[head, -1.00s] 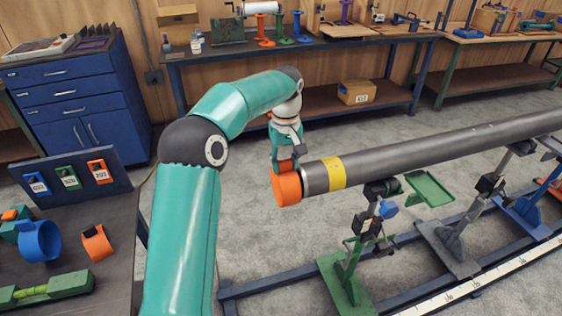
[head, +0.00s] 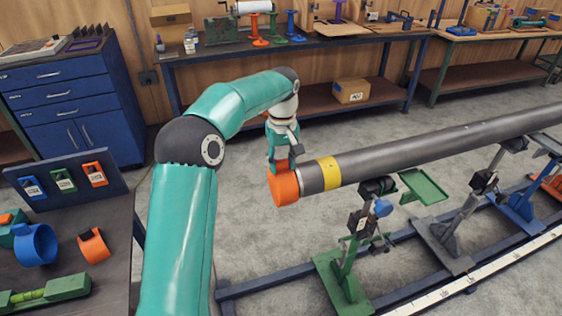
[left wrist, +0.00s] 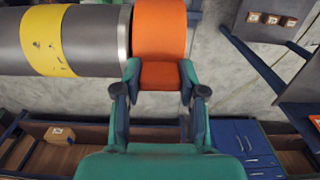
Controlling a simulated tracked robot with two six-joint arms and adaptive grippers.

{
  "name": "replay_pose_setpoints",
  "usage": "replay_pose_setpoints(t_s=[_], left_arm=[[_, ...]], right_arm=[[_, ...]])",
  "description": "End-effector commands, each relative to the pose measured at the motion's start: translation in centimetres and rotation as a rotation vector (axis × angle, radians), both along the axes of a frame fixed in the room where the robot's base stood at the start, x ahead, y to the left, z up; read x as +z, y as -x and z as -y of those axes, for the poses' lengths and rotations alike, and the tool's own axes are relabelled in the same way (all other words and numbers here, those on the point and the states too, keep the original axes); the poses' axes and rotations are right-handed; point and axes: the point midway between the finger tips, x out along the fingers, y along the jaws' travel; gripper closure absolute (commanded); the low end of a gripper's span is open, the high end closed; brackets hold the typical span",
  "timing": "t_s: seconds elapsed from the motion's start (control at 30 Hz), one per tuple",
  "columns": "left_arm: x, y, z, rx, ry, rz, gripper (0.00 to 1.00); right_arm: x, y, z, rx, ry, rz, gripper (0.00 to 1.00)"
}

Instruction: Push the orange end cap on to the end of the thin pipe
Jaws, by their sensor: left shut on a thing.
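The orange end cap (head: 284,188) is at the near left end of the long grey pipe (head: 420,143), which has a yellow band (head: 328,173). My left gripper (head: 283,162) is above the cap, shut on its top tab. In the left wrist view, my left gripper (left wrist: 158,84) has a finger on each side of the orange tab. There the cap (left wrist: 160,35) lies in line with the pipe (left wrist: 90,38), its edge against the bright pipe rim. I cannot tell whether it overlaps the pipe. My right gripper is not in view.
Stands carry the pipe, among them a green one (head: 345,280) and a blue one (head: 515,200), on a floor rail. A green tray (head: 423,187) sits beside the pipe. A table at left holds a blue ring (head: 35,245) and an orange clamp (head: 94,246). Workbenches stand behind.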

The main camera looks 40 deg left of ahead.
Motion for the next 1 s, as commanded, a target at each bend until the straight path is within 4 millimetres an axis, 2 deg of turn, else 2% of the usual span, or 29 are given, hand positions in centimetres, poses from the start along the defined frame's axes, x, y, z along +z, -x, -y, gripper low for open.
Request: replay_pose_setpoints(t_s=[0.6,1.0], left_arm=[[0.1,-1.4,0.8,-0.002,0.0,0.0,1.0],[0.0,-1.5,0.9,-0.002,0.0,0.0,1.0]], right_arm=[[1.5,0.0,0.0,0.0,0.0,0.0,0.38],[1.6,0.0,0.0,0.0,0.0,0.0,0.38]])
